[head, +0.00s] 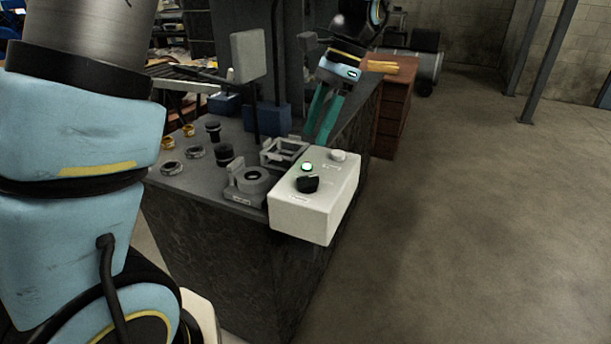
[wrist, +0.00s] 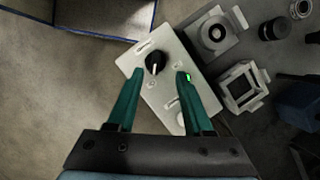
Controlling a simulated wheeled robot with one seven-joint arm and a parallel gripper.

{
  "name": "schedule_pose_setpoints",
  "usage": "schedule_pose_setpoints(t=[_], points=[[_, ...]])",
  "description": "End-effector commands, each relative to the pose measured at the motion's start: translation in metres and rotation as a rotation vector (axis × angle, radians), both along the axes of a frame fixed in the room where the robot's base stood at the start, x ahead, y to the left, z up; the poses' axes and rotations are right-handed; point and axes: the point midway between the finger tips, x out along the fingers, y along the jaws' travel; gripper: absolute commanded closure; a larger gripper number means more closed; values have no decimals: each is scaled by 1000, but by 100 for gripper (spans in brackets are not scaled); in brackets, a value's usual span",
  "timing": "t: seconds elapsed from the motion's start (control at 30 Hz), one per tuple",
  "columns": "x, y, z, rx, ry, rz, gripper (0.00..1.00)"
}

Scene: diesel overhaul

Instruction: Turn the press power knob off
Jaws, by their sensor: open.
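The press control box (head: 312,222) is a pale box at the near corner of the dark bench. On its top is a black power knob (head: 307,184) with a light pointer line, beside a lit green lamp (head: 307,167). My gripper (head: 315,138) is open and empty, its teal fingers pointing down behind the box. In the wrist view the box (wrist: 150,92) lies below the fingers. The knob (wrist: 154,62) appears between and just beyond the fingertips, apparently untouched. The green lamp (wrist: 187,78) shows at the right fingertip, partly covered by it.
A pale round button (head: 338,156) is on the box's far end. Grey fixtures (head: 247,185), (head: 284,151) stand left of the box, with several dark and brass parts behind. A grey panel (head: 248,55) rises over the bench. The floor (head: 450,220) to the right is clear.

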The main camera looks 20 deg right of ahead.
Motion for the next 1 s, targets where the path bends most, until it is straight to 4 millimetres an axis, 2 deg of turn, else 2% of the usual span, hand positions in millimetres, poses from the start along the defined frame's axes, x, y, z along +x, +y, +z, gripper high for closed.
schedule_pose_setpoints(t=[0.03, 0.17, 0.37, 0.7, 0.83, 1.0], points=[[-4, -9, 1, 13, 5, -35, 49], [-9, -16, 2, 32, 14, -72, 49], [-10, -5, -20, 36, 16, -71, 49], [-11, 18, -76, 34, 15, -69, 49], [-10, 23, -89, 32, 14, -69, 49], [-10, 26, -95, 31, 12, -69, 49]])
